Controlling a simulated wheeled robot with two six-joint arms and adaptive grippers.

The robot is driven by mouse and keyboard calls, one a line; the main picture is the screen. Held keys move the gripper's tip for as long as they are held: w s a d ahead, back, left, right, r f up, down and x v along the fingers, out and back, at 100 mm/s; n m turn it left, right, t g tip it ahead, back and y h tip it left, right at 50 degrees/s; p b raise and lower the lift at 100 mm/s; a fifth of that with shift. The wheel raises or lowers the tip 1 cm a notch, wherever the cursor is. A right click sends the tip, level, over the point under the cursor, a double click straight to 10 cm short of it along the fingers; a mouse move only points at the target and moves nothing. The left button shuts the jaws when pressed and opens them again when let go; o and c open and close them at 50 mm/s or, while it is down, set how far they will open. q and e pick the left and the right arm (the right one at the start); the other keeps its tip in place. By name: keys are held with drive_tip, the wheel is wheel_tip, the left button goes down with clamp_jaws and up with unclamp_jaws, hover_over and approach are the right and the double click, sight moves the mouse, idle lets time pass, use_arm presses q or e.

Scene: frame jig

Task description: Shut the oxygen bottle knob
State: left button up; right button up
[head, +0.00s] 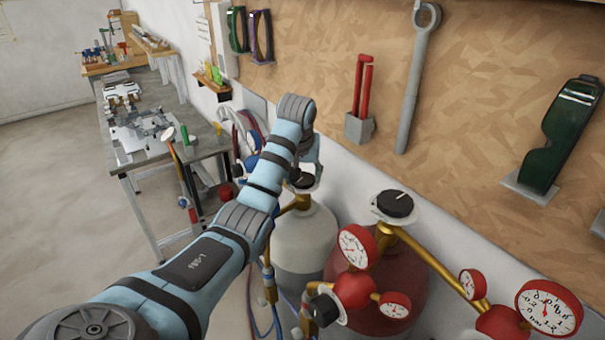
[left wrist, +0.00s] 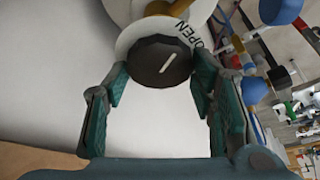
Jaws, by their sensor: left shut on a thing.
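The pale grey-white bottle (head: 305,238) stands by the wall with a dark round knob (head: 302,180) on top, which I take as the oxygen bottle knob. In the left wrist view the knob (left wrist: 163,60) bears a short white line and sits on a white disc (left wrist: 125,45) marked OPEN at its upper right. My left gripper (head: 305,168) is at the knob, its fingers on either side of it; in the left wrist view the gripper (left wrist: 160,72) is shut on the knob. The arm partly hides the bottle's fittings. My right gripper is not in view.
A dark red bottle (head: 405,270) with its own black knob (head: 396,204) and red gauges (head: 548,307) stands close on the right. A wooden tool board (head: 480,110) is behind. A metal workbench (head: 190,145) is at the left; open floor (head: 60,200) lies before it.

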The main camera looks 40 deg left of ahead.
use_arm(q)
drive_tip(key=m+h, duration=0.1)
drive_tip(key=m, duration=0.2)
drive_tip(key=shift+a, duration=0.1)
drive_tip(key=m+h, duration=0.1)
drive_tip(key=m, duration=0.3)
drive_tip(key=shift+a+t+h, duration=0.1)
drive_tip(key=shift+t+h, duration=0.2)
drive_tip(key=shift+h, duration=0.1)
drive_tip(key=m, duration=0.2)
drive_tip(key=m+h, duration=0.1)
drive_tip(key=m, duration=0.1)
drive_tip(key=shift+m+h, duration=0.3)
drive_tip(key=shift+m, duration=0.1)
drive_tip(key=shift+m+g+h, duration=0.6)
drive_tip(key=shift+m+g, duration=0.1)
drive_tip(key=shift+m, duration=1)
drive_tip(key=shift+a, duration=0.1)
drive_tip(key=o, duration=1.1)
drive_tip(key=shift+o, duration=0.2)
drive_tip(key=v, duration=0.7)
drive_tip(key=shift+r, duration=0.25)
